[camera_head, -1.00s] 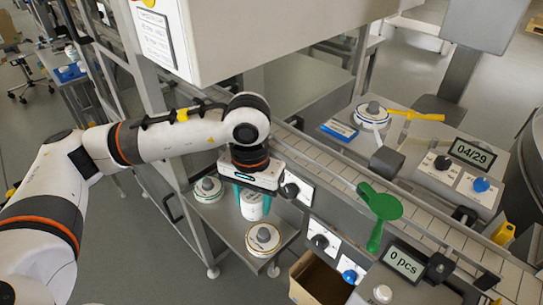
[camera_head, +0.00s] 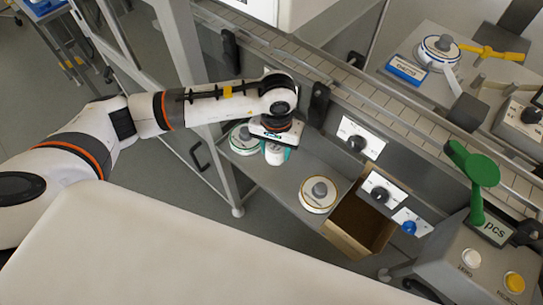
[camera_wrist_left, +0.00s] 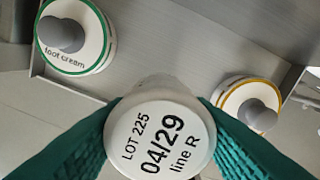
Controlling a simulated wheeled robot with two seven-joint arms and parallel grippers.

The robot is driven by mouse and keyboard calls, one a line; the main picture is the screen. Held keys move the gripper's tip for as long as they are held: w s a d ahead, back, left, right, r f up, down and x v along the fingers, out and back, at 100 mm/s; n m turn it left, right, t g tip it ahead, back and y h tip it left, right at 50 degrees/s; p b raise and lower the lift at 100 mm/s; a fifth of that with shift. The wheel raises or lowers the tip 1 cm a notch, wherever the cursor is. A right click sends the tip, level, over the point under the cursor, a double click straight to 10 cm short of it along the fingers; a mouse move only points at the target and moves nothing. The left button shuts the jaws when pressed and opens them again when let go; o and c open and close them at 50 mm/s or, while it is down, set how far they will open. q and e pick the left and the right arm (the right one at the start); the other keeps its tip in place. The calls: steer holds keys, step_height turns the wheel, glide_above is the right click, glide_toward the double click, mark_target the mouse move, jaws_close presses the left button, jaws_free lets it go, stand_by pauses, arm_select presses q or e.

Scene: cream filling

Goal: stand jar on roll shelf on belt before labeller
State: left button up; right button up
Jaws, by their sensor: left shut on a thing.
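A white jar (camera_head: 274,157) is between the teal fingers of my left gripper (camera_head: 277,149), over the roll shelf (camera_head: 277,193). In the left wrist view the fingers of the left gripper (camera_wrist_left: 160,135) press on both sides of the jar (camera_wrist_left: 160,140), whose round face reads "LOT 225 04/29 line R". I cannot tell whether the jar touches the shelf. The belt (camera_head: 400,110) runs diagonally behind and above the shelf, with no jar visible on it. My right gripper is not in view.
A green-rimmed roll (camera_head: 242,139) and a yellow-rimmed roll (camera_head: 319,194) flank the jar on the shelf. An open cardboard box (camera_head: 360,222) stands to the right. A green paddle (camera_head: 477,170) stands over the belt. Knobs line the belt's front panel.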

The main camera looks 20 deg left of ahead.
mark_target(277, 158)
arm_select(q)
steer(key=f, duration=0.3)
steer(key=shift+s+d+f, duration=0.1)
steer(key=shift+d+f, duration=0.1)
steer(key=shift+f, duration=0.2)
step_height(277, 158, down, 4)
steer(key=shift+r+p, duration=0.15)
steer(key=shift+p, duration=0.2)
steer(key=shift+a, duration=0.1)
steer(key=shift+f, duration=0.25)
steer(key=o, duration=1)
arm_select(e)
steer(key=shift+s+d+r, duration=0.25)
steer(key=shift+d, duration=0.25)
